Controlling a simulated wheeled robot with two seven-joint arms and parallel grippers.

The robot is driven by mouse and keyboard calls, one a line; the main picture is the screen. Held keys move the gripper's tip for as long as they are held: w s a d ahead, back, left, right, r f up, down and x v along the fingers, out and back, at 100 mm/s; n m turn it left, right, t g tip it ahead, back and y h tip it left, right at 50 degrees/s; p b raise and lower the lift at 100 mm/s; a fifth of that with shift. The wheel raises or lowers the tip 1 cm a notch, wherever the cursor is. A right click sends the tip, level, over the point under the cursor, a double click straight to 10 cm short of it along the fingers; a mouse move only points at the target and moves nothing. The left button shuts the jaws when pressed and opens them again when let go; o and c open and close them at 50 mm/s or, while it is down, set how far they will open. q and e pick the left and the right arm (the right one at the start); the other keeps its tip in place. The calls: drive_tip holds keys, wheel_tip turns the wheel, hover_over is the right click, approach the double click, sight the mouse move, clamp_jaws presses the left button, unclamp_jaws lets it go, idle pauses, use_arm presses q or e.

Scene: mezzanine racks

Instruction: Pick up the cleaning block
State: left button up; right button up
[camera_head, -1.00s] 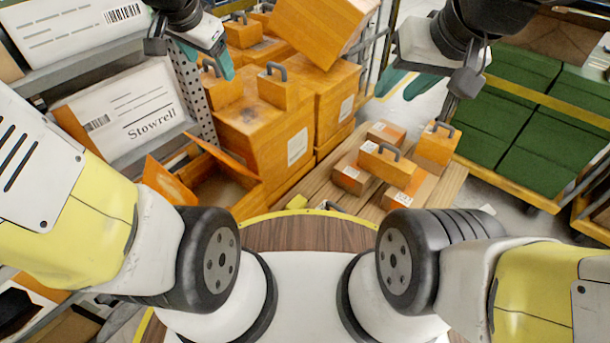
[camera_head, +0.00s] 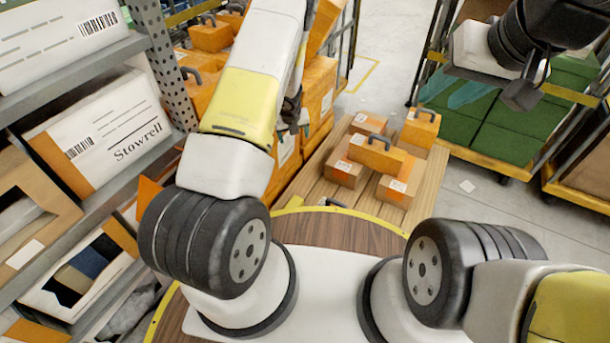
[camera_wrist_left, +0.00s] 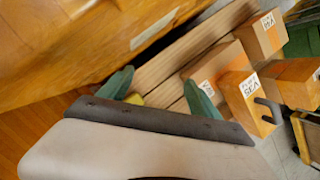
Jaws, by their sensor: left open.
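A small yellow piece (camera_wrist_left: 134,99), likely the cleaning block, shows in the left wrist view beside the left fingertip, low against the gripper's dark edge. Most of it is hidden, and I cannot make it out clearly in the head view. My left gripper (camera_wrist_left: 158,93) is open, its two teal fingers apart over the wooden slats, with nothing held between them. In the head view my left gripper (camera_head: 294,124) is mostly hidden by its own arm, beside the orange cases. My right gripper (camera_head: 455,91) is open and empty, raised at the upper right.
A wooden pallet (camera_head: 435,170) carries several orange and brown boxes (camera_head: 376,155). Large orange cases (camera_head: 318,90) stand left of it. A grey shelf (camera_head: 110,55) with Stowrell boxes (camera_head: 105,130) is at left. Carts with green bins (camera_head: 500,130) stand at right. Grey floor (camera_head: 385,85) is clear behind the pallet.

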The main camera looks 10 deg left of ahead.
use_arm(q)
drive_tip(key=s+d+f+m+g, duration=0.15)
drive_tip(key=s+f+m, duration=0.35)
drive_tip(key=f, duration=0.6)
drive_tip(key=m+g, duration=0.3)
drive_tip(key=m, duration=0.1)
hover_over(294, 203)
wheel_tip(294, 203, down, 8)
drive_tip(key=shift+a+f, duration=0.1)
wheel_tip(294, 203, down, 7)
drive_tip(key=shift+s+f, duration=0.1)
drive_tip(key=shift+f, duration=0.05)
drive_tip(key=c, duration=1.5)
drive_tip(key=shift+r, duration=0.7)
wheel_tip(294, 203, up, 2)
drive_tip(key=shift+r, duration=0.1)
drive_tip(key=s+d, duration=0.2)
drive_tip(key=s, duration=0.3)
drive_tip(key=s+d+r, duration=0.1)
drive_tip(key=s+d, duration=0.1)
drive_tip(key=s, duration=0.2)
drive_tip(key=s+d, duration=0.2)
drive_tip(key=s, duration=0.3)
drive_tip(key=shift+s+d+r, duration=0.25)
drive_tip(key=shift+s+d, duration=0.05)
drive_tip(key=shift+d, duration=0.1)
